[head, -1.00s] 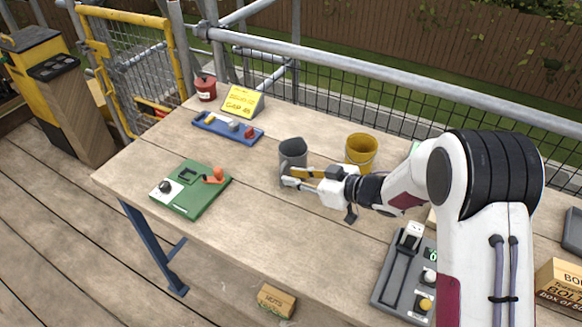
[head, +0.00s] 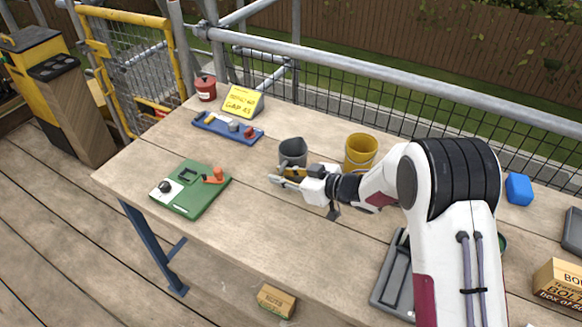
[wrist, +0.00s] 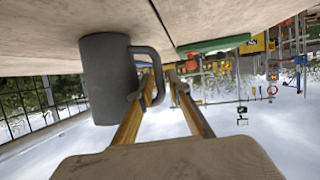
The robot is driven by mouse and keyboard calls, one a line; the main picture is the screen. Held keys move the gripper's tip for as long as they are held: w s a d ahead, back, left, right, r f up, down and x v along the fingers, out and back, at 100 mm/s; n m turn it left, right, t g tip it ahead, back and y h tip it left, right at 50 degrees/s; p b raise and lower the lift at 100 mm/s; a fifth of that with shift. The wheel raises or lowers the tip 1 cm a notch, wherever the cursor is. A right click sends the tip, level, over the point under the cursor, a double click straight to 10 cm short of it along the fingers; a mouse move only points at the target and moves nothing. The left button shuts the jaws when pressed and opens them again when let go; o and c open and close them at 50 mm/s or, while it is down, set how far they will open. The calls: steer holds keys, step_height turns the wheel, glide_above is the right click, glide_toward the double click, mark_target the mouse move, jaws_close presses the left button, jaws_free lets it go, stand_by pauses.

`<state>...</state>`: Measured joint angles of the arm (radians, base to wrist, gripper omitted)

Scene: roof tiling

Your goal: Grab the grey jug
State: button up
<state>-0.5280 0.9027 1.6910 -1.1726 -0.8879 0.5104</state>
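The grey jug (head: 293,151) stands upright near the middle of the wooden table; my gripper (head: 279,177) is low in front of it and hides its lower part. In the wrist view, which shows the scene upside down, the jug (wrist: 106,80) is on the left with its loop handle pointing towards my fingers. My gripper (wrist: 161,84) shows two yellow-sided fingers with a gap between them. The handle's outer bar is at the fingertips, partly behind the left finger. I cannot tell whether the fingers touch it.
A yellow bucket (head: 360,153) stands close right of the jug. A green board (head: 192,190) lies to the left, a blue tray (head: 227,128) behind left, near a yellow sign (head: 243,101) and red pot (head: 206,89). A grey tray (head: 390,280) lies front right. Bare table lies in front.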

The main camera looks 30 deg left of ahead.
steer(key=shift+a, duration=0.1)
stand_by(0.4)
jaws_close()
steer(key=shift+r, duration=0.25)
steer(key=shift+r, duration=4.6)
steer(key=shift+r, duration=0.15)
